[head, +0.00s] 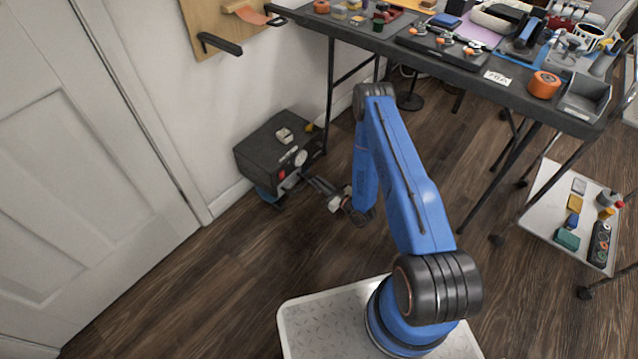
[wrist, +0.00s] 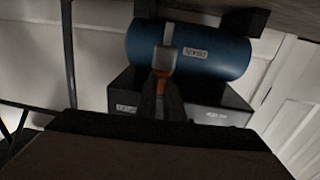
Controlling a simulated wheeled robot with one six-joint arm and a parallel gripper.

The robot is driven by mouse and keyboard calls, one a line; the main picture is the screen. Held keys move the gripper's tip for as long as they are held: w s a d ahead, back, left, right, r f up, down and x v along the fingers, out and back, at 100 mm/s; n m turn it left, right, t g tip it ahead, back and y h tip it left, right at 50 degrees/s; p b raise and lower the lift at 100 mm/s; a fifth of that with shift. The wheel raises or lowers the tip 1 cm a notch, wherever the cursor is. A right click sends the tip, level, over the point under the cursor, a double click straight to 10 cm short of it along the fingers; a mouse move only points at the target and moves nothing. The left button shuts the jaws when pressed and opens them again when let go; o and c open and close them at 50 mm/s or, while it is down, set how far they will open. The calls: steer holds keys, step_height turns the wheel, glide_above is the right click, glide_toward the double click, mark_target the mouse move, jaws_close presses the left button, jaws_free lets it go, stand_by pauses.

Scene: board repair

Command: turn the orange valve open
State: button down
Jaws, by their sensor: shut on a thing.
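The orange valve (wrist: 161,82) shows in the wrist view as a small orange piece below a grey fitting (wrist: 166,60), in front of a blue tank (wrist: 205,52). My gripper (wrist: 161,100) has its two dark fingers closed around the orange piece, which is partly hidden between them. In the head view my gripper (head: 299,181) reaches low to the left, to the front of a black unit (head: 270,140) on the floor by the wall. The valve's exact angle is hard to tell.
The black unit has a red button (head: 282,174) and a round white gauge (head: 301,158). A dark workbench (head: 470,78) full of tools stands behind, its legs right of the unit. A white low shelf (head: 545,190) is at right. The wooden floor in front of the door is clear.

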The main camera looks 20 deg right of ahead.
steer(key=shift+n+g+y, duration=0.4)
steer(key=shift+n+y, duration=0.1)
steer(key=shift+y, duration=0.1)
steer(key=c, duration=1.9)
jaws_free()
steer(key=shift+o, duration=0.2)
steer(key=v, duration=1.7)
steer(key=shift+s+d, duration=0.1)
steer(key=shift+d, duration=0.05)
